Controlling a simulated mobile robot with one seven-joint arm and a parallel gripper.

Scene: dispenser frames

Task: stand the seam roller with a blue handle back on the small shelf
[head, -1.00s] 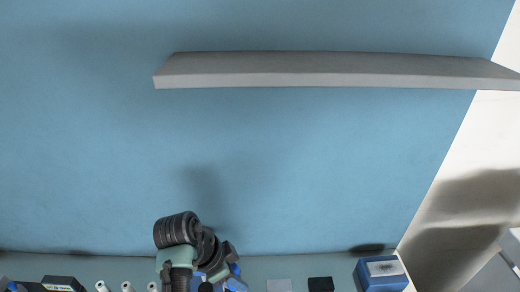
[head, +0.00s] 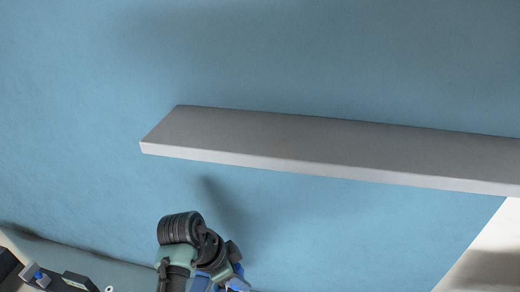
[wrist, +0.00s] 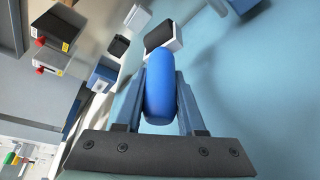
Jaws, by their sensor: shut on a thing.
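The seam roller's blue handle (wrist: 160,92) shows in the wrist view, upright in the picture between the two fingers of my gripper (wrist: 161,78). The gripper is shut on it. I cannot tell whether the dark piece beyond the handle is the roller's head. In the head view my gripper (head: 235,279) is low in the picture, below the shelf, and my arm hides much of it. A plain grey shelf (head: 320,148) runs along the blue wall above it. Its visible broad face is bare.
At lower left in the head view are dark items (head: 8,264) on a pale surface. The wall between my arm and the shelf is clear.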

